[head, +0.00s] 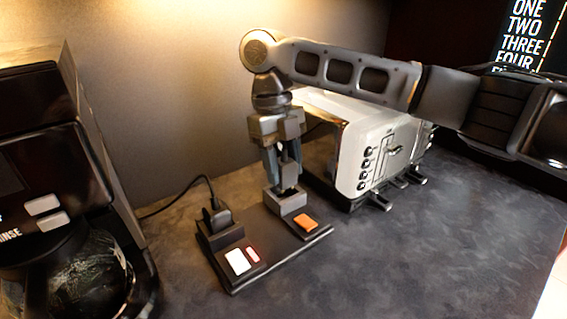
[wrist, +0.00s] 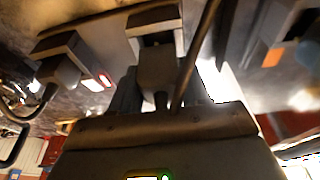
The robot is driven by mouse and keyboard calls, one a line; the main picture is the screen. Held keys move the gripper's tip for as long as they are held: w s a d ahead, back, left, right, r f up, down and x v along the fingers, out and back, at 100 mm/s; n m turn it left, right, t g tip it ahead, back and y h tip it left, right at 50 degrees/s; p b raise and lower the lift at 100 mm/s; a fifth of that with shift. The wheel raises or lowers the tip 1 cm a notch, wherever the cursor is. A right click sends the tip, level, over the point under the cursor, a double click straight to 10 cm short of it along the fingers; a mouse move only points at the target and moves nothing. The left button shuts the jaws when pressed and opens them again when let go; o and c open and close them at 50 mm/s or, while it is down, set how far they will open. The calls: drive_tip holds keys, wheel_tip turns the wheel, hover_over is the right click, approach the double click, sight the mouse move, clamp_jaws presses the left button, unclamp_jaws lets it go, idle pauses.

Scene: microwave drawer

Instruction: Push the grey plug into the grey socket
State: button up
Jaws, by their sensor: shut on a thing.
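My gripper (head: 284,172) points down over the board and is shut on the grey plug. In the wrist view the plug (wrist: 158,70) sits between the fingers, with its cord running up past it. The grey socket (head: 284,201) is a raised block at the board's back right, directly below my gripper. In the wrist view the socket (wrist: 154,17) shows a dark opening close to the plug's end. The fingers hide much of the plug in the head view, and I cannot tell whether it has entered the socket.
The dark board (head: 272,262) has a second socket with a black plug (head: 215,215), a white switch (head: 237,262) and an orange switch (head: 305,222). A white toaster (head: 375,150) stands close on the right, a coffee machine (head: 50,150) on the left. The front right counter is clear.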

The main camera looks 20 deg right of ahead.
sight(280, 158)
drive_tip(key=shift+f+b, duration=0.6)
drive_tip(key=shift+f, duration=0.85)
drive_tip(key=o, duration=1.1)
drive_tip(key=shift+r, duration=0.1)
drive_tip(key=v, duration=0.7)
drive_tip(key=shift+w+a+r, duration=0.1)
drive_tip(key=shift+a+r, duration=0.05)
drive_tip(key=shift+r, duration=0.2)
